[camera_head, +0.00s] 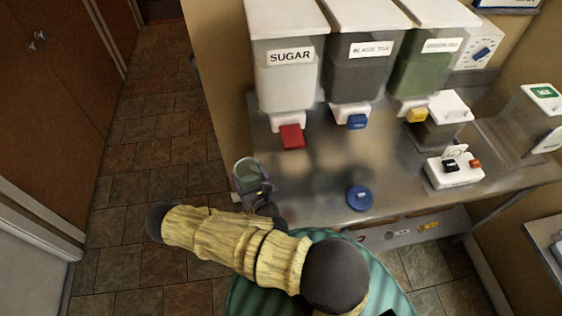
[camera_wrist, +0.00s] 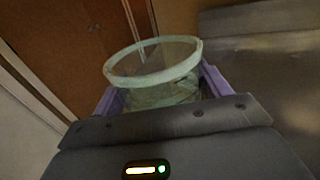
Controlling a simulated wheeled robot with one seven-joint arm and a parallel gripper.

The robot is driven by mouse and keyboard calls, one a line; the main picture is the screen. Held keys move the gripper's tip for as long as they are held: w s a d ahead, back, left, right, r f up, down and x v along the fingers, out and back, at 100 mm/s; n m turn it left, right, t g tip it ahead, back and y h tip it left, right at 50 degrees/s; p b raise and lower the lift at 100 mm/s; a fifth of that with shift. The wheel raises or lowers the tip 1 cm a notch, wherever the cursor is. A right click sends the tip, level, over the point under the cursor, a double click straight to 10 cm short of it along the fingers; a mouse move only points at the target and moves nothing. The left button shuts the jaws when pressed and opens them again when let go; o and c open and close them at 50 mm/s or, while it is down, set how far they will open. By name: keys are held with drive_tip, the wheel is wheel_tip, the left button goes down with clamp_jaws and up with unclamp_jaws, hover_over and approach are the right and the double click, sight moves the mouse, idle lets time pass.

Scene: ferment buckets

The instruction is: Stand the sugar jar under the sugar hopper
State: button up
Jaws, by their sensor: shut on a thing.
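The sugar hopper (camera_head: 285,72), labelled SUGAR, stands at the left end of the steel counter, with a red lever (camera_head: 292,136) at its spout. A clear, green-tinted glass jar (camera_head: 246,171) is in my gripper (camera_head: 252,186), off the counter's left edge and below left of the hopper in the head view. In the wrist view the open rim of the jar (camera_wrist: 153,62) faces up, and the purple fingers (camera_wrist: 160,96) close on its two sides. The jar looks empty and roughly upright. Its lower part is hidden by my gripper.
Beside the sugar hopper stand the black tea hopper (camera_head: 366,67) and a green-filled hopper (camera_head: 427,68). A blue round lid (camera_head: 360,197) lies near the counter's front edge. A white switch box (camera_head: 454,171) sits to the right. The counter (camera_head: 320,165) is clear below the red lever.

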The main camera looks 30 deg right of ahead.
sight(250, 164)
drive_tip(key=shift+w+m+h+b, duration=0.3)
drive_tip(key=shift+w+b, duration=0.1)
drive_tip(key=shift+b, duration=0.15)
drive_tip(key=w+m+h+b, duration=0.1)
drive_tip(key=d+h+b, duration=0.1)
drive_tip(key=h+b, duration=0.1)
drive_tip(key=w+r+m+h+b, duration=0.1)
drive_tip(key=shift+w+d+m+g+b, duration=0.3)
drive_tip(key=shift+d, duration=0.1)
drive_tip(key=shift+w+d+r+m+g+h+b, duration=0.2)
drive_tip(key=shift+w+m+h+b, duration=0.15)
drive_tip(key=shift+h+b, duration=0.25)
drive_tip(key=shift+w+d+r+m+g+h+b, duration=0.1)
drive_tip(key=shift+w+d+m+g+h+b, duration=0.2)
drive_tip(key=shift+h+b, duration=0.3)
drive_tip(key=d+r+m+g+h+b, duration=0.7)
drive_tip(key=d+b, duration=0.5)
drive_tip(key=b, duration=0.5)
drive_tip(key=m+g+h, duration=0.2)
drive_tip(key=g+h, duration=0.1)
drive_tip(key=shift+s+d, duration=0.25)
drive_tip(key=shift+d, duration=0.05)
drive_tip(key=shift+m, duration=0.25)
